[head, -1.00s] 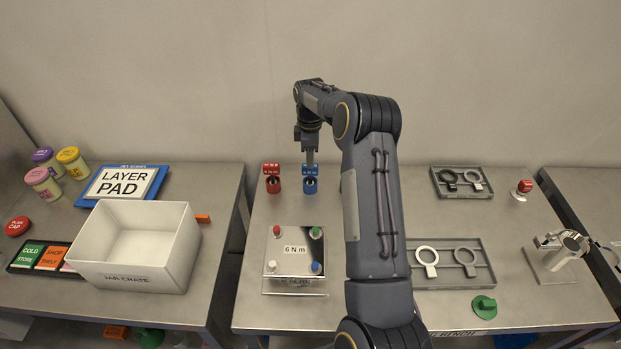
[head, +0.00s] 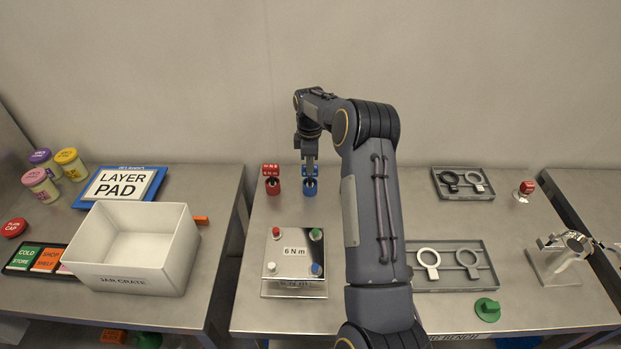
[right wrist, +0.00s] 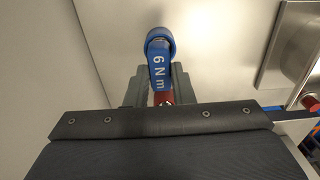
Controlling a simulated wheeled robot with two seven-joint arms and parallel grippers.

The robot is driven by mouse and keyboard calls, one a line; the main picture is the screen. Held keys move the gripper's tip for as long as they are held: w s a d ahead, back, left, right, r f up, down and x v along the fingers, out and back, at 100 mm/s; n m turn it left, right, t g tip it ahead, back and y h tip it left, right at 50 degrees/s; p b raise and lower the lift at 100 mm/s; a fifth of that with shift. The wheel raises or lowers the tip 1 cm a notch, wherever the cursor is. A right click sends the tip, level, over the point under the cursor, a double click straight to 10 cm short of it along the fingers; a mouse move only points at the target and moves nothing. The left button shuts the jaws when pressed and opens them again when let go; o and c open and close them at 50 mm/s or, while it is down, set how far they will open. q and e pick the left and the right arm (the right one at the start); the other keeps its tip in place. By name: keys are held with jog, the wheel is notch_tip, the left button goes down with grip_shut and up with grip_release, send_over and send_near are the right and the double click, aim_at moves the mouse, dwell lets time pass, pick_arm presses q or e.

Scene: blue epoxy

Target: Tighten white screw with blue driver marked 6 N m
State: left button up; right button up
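The blue driver (head: 310,188) stands on the bench, its tag reading "6 N m" in the right wrist view (right wrist: 160,66). The white screw (head: 271,267) sits at the front left corner of a metal plate (head: 294,258) labelled 6 N m. Red, green and blue screw heads mark the other corners. My right gripper (head: 309,160) is over the blue driver, partly covering its tag in the head view. In the right wrist view its fingers (right wrist: 158,92) stand apart on either side of the tag's lower end; contact is unclear. My left gripper is not in view.
A red driver (head: 272,186) stands close left of the blue one. Grey trays with ring parts (head: 455,290) lie to the right, with a green knob (head: 487,309) in front. A white jar crate (head: 185,262) stands on the left table.

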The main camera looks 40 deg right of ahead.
jog(key=shift+r, duration=0.15)
grip_shut()
jog(key=shift+r+p, duration=1.35)
jog(key=shift+r, duration=2.55)
